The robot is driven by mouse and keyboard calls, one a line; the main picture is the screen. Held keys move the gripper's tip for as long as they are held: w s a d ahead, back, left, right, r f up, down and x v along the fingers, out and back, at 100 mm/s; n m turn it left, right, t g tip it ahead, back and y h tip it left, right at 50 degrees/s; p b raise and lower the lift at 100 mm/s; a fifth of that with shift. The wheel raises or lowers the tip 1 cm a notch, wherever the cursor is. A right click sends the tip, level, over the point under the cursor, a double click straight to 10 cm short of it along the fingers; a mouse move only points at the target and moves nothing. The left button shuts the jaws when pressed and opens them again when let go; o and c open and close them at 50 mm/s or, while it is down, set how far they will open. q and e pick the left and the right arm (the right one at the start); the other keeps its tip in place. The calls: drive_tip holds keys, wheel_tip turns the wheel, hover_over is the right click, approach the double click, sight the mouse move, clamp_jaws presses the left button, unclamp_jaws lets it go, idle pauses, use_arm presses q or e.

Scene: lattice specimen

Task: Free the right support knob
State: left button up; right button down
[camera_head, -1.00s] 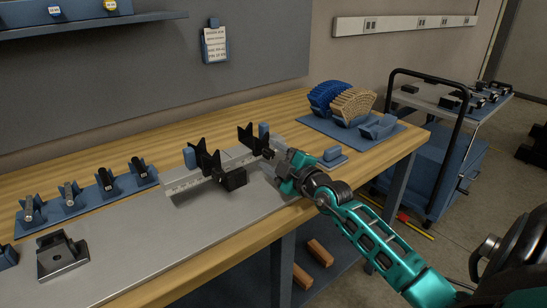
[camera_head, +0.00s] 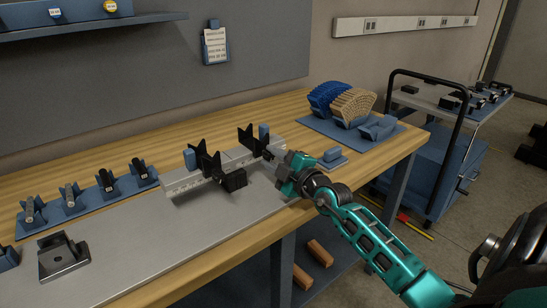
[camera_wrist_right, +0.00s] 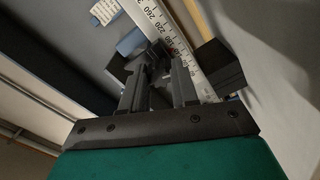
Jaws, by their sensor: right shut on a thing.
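Two black V-shaped supports stand on a pale graduated rail (camera_head: 182,187): the left support (camera_head: 205,160) and the right support (camera_head: 250,138). My right gripper (camera_head: 272,157) is at the front side of the right support, its arm coming in from the right. In the right wrist view, the two grey fingers (camera_wrist_right: 158,88) are shut around a small dark knob (camera_wrist_right: 160,97), largely hidden between them. The right support (camera_wrist_right: 150,58) shows just beyond the fingertips. In the head view, the gripper covers the knob. My left gripper is in neither view.
A black block (camera_head: 233,180) projects from the left support; it also shows close to the fingers in the wrist view (camera_wrist_right: 218,68). A small blue holder (camera_head: 332,156) lies right of the gripper.

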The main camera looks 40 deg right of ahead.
drive_tip(key=n+p, duration=0.2)
drive_tip(key=n, duration=0.2)
drive_tip(key=shift+r, duration=0.1)
drive_tip(key=n+p, duration=0.1)
drive_tip(key=n, duration=0.3)
drive_tip(key=shift+n, duration=0.3)
drive_tip(key=n, duration=0.3)
drive_tip(key=shift+n+p, duration=0.3)
drive_tip(key=shift+p, duration=0.05)
drive_tip(key=n, duration=0.5)
drive_tip(key=shift+n, duration=0.3)
drive_tip(key=n, duration=1)
drive_tip(key=shift+n, duration=0.4)
drive_tip(key=n, duration=1)
drive_tip(key=shift+n, duration=0.3)
